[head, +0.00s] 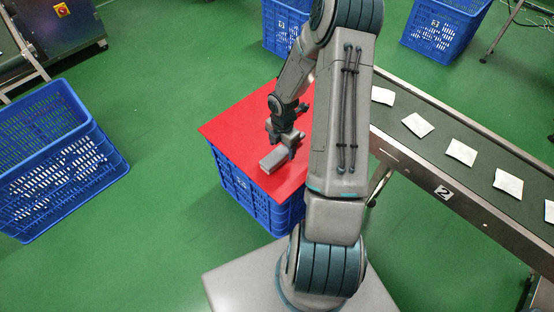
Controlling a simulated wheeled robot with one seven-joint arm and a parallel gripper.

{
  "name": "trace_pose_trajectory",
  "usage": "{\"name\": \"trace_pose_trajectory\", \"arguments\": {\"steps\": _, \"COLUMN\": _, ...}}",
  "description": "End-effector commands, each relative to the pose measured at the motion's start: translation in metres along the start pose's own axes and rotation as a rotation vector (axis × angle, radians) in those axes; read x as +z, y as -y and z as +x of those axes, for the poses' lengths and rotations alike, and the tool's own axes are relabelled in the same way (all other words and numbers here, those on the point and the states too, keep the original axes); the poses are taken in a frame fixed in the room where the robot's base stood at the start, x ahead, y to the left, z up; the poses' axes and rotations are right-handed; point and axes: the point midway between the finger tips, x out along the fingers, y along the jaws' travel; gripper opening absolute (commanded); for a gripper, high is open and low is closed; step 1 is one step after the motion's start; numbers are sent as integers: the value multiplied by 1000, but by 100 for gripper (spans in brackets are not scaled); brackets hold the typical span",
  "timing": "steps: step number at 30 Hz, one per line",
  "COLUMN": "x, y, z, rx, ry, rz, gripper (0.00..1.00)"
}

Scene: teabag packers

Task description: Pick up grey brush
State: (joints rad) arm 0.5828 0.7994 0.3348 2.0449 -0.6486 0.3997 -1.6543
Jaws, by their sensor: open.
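The grey brush (273,162) looks like a small grey block and lies on the red top (235,125) of a blue crate. My gripper (284,143) is at the end of my arm, just above and beside the brush's far right end. It is open. The fingers are small and dark in this view, and I cannot tell whether they touch the brush or stand around it. My arm covers the right part of the red top.
A conveyor (430,150) with several white teabags (417,125) runs along the right. An empty blue crate (60,165) stands at the left. More blue crates (443,30) stand at the back. Green floor is free left of the red top.

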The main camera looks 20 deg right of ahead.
Motion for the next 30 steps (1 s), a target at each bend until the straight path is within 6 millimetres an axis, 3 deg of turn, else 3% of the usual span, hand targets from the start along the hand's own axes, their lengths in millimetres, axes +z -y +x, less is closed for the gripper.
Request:
{"name": "trace_pose_trajectory", "arguments": {"steps": 1, "x": -2, "y": 1, "z": 14, "rx": -3, "ry": -1, "rz": -2, "gripper": 71}}
{"name": "trace_pose_trajectory", "arguments": {"steps": 4, "x": -2, "y": 1, "z": 27, "rx": -2, "ry": -1, "rz": -2, "gripper": 71}}
{"name": "trace_pose_trajectory", "arguments": {"steps": 12, "x": -1, "y": 1, "z": 29, "rx": -1, "ry": 0, "rz": -1, "gripper": 71}}
{"name": "trace_pose_trajectory", "arguments": {"steps": 18, "x": -1, "y": 1, "z": 29, "rx": -1, "ry": 0, "rz": 0, "gripper": 20}}
{"name": "trace_pose_trajectory", "arguments": {"steps": 26, "x": -1, "y": 0, "z": 27, "rx": -1, "ry": 0, "rz": 0, "gripper": 16}}
{"name": "trace_pose_trajectory", "arguments": {"steps": 30, "x": -1, "y": 0, "z": 12, "rx": 1, "ry": 1, "rz": 1, "gripper": 16}}
